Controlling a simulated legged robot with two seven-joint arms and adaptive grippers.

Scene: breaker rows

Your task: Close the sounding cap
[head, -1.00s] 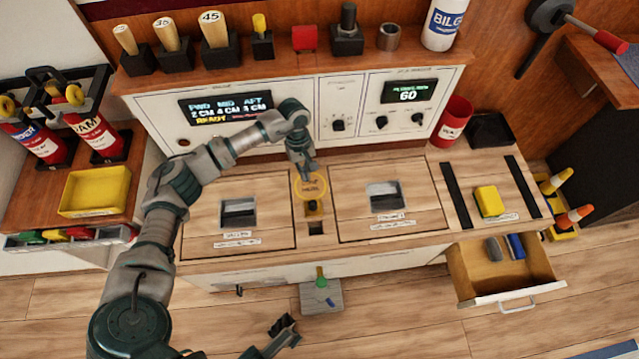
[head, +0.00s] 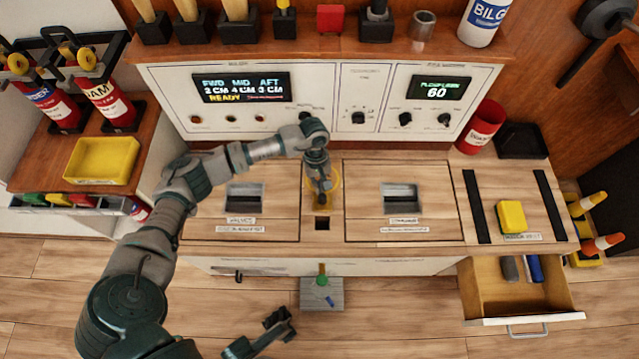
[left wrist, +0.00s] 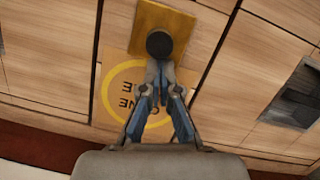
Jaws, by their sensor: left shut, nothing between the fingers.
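The sounding cap shows in the left wrist view as a square brass-yellow plate (left wrist: 183,24) with a round black knob (left wrist: 159,43). It lies on the wooden counter strip between two hatches. In the head view a small dark square opening (head: 322,223) is just in front of it, and my gripper mostly covers the cap. My left gripper (head: 322,196) points down there; its shut, empty fingertips (left wrist: 160,68) are right at the knob. I cannot tell whether they touch. My right gripper (head: 279,320) is low in the head view, away from the counter.
A yellow ring label (left wrist: 133,92) lies under my fingers. Hatches with recessed handles (head: 244,197) (head: 402,199) flank the strip. The control panel (head: 330,95) rises behind. An open drawer (head: 515,290) juts out at right, with a yellow sponge (head: 511,216) on the counter above.

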